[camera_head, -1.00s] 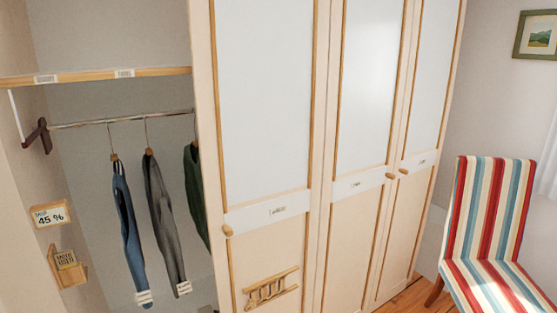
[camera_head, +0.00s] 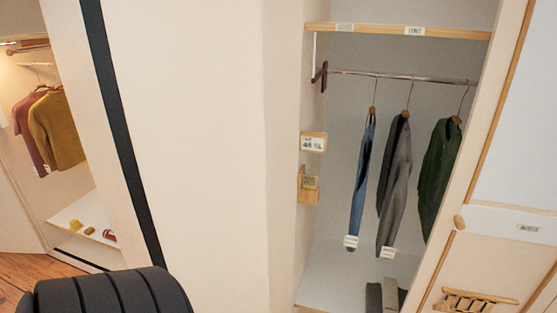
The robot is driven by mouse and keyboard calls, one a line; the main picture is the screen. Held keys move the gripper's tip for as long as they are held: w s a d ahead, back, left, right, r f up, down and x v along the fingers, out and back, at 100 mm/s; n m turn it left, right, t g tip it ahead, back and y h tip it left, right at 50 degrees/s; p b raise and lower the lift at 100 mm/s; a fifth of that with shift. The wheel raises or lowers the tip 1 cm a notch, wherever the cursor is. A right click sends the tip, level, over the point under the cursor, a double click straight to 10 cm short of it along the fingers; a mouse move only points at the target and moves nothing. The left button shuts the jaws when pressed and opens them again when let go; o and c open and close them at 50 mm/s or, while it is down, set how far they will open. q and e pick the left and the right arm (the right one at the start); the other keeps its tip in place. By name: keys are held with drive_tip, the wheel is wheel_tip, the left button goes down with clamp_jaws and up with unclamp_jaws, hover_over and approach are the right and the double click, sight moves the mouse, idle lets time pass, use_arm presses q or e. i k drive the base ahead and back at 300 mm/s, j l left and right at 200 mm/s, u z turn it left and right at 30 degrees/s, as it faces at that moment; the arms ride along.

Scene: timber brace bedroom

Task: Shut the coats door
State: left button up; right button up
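A tall plain cream panel (camera_head: 190,130) with a dark strip (camera_head: 122,130) down its left side stands left of an open wardrobe bay. I cannot tell whether this panel is the coats door or a fixed side. Left of the strip, a second open space holds a reddish garment (camera_head: 30,125) and a mustard garment (camera_head: 58,130) on a rail. The open bay in the middle holds blue jeans (camera_head: 362,190), grey trousers (camera_head: 394,175) and a green garment (camera_head: 438,165) on hangers. No door covers this bay. Neither of my grippers is in view.
Some wooden floor (camera_head: 30,270) shows at the far left.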

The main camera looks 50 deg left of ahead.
sight(201, 99)
drive_tip(key=k+j, duration=0.25)
drive_tip(key=j, duration=0.2)
drive_tip(key=k+j+z, duration=0.1)
drive_tip(key=k+j, duration=0.15)
drive_tip(key=j, duration=0.25)
drive_tip(key=k+j, duration=0.25)
drive_tip(key=j, duration=0.15)
drive_tip(key=j+z, duration=0.15)
drive_tip(key=j, duration=0.7)
drive_tip(key=k+j+z, duration=0.15)
drive_tip(key=j, duration=0.75)
drive_tip(key=i+j, duration=0.1)
drive_tip(key=j, duration=0.2)
drive_tip(key=i+j, duration=0.15)
drive_tip(key=j, duration=0.15)
